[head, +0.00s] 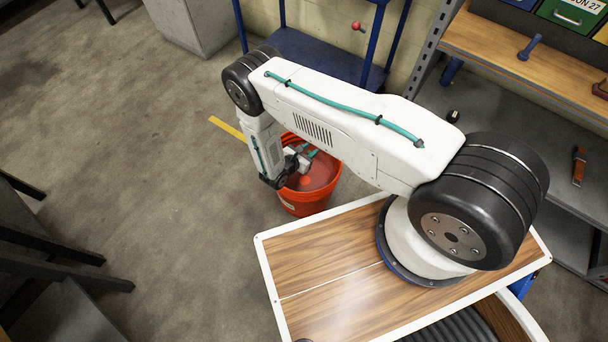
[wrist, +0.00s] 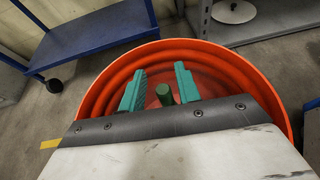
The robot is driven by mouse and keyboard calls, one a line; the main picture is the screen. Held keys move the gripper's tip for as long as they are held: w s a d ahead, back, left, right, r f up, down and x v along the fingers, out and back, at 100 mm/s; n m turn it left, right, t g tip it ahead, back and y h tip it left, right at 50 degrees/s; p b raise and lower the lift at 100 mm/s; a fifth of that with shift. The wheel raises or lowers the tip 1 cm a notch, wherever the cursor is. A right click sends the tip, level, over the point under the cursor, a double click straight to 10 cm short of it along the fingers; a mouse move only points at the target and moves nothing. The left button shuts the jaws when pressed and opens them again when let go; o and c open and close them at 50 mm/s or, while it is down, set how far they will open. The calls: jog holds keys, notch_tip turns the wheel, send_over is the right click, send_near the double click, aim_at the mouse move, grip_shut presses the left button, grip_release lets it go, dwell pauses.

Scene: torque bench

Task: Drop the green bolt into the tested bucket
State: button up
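The orange-red bucket (head: 309,202) stands on the floor beyond the wooden-topped base, and its rim fills much of the wrist view (wrist: 235,62). My gripper (head: 304,152) is over the bucket's mouth, with its teal fingers pointing in. In the wrist view, my gripper's fingers (wrist: 161,88) are spread apart. The dark green bolt (wrist: 164,94) shows between them, with a gap on each side, against the bucket's inside. I cannot tell whether it is in the air or resting on the bottom. In the head view I cannot make out the bolt.
A blue cart (head: 318,52) stands behind the bucket. A shelf unit on the right holds a blue bolt-like piece (head: 529,47) on its wooden board and a red-brown tool (head: 579,166) lower down. Floor left of the bucket is clear, with a yellow line (head: 227,128).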

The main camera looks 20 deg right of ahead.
jog(key=shift+o, duration=0.3)
jog(key=shift+a, duration=0.1)
jog(key=v, duration=0.7)
jog(key=shift+s+a+r, duration=0.2)
jog(key=shift+a, duration=0.05)
